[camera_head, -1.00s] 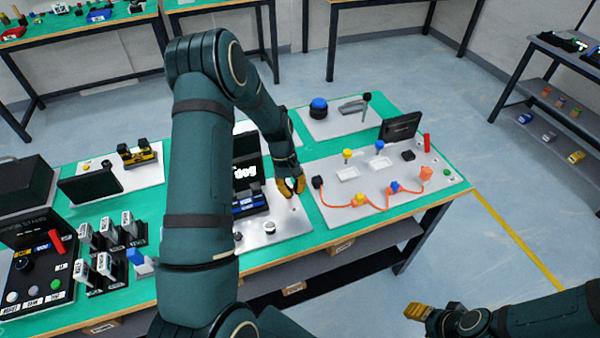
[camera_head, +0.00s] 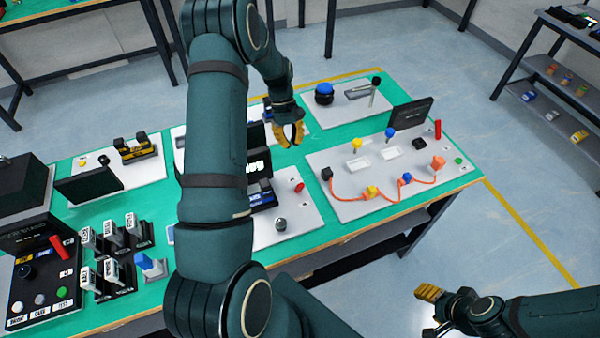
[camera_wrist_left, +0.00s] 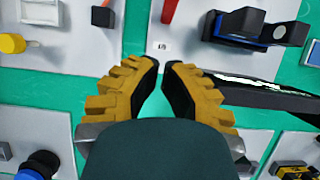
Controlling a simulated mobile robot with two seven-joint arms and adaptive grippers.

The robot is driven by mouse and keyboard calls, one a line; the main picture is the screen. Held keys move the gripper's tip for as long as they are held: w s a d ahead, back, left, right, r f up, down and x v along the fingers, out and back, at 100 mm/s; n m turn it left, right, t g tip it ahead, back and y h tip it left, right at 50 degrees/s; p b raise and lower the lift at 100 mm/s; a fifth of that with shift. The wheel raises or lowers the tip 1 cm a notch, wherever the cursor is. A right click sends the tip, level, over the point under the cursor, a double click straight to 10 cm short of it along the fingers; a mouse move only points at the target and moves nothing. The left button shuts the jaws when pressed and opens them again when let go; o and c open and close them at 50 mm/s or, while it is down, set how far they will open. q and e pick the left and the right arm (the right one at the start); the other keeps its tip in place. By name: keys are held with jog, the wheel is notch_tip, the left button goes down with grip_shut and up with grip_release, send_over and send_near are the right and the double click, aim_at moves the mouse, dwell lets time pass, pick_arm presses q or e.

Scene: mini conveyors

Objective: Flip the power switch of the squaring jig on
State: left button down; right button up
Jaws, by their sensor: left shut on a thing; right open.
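The panel I take to be the squaring jig (camera_head: 307,222) is pale grey, with a dark screen (camera_head: 257,165), a blue and black fixture (camera_head: 262,195), a round knob (camera_head: 280,224) and a red switch (camera_head: 299,187). My arm hides its left part. In the left wrist view the red switch (camera_wrist_left: 169,10) is at the top edge, beside a small label (camera_wrist_left: 162,46). My left gripper (camera_head: 291,140) is above the mat behind the panel, apart from the switch. My right gripper (camera_head: 430,293) is off the table, lower right, open.
A panel with an orange cable (camera_head: 345,198) lies to the right. Behind it is a panel with a blue knob (camera_head: 324,89). The jig's screen edge (camera_wrist_left: 265,95) is close to the left fingers. Labelled blocks and a control box (camera_head: 40,285) stand at left.

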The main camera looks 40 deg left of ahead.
aim_at(299, 188)
pick_arm(q)
jog(key=x, duration=0.7)
jog(key=d, duration=0.1)
jog(key=s+d+f, duration=0.1)
jog(key=shift+s+d+f, duration=0.15)
jog(key=shift+d, duration=0.2)
jog(key=shift+s+d+f, duration=0.2)
jog(key=shift+d, duration=0.15)
jog(key=shift+s+d+f, duration=0.1)
jog(key=shift+s+d, duration=0.15)
jog(key=shift+d, duration=0.2)
jog(key=shift+s+d+f, duration=0.1)
jog(key=shift+s+d, duration=0.15)
jog(key=shift+d, duration=0.2)
jog(key=shift+w+a, duration=0.1)
jog(key=shift+a, duration=0.05)
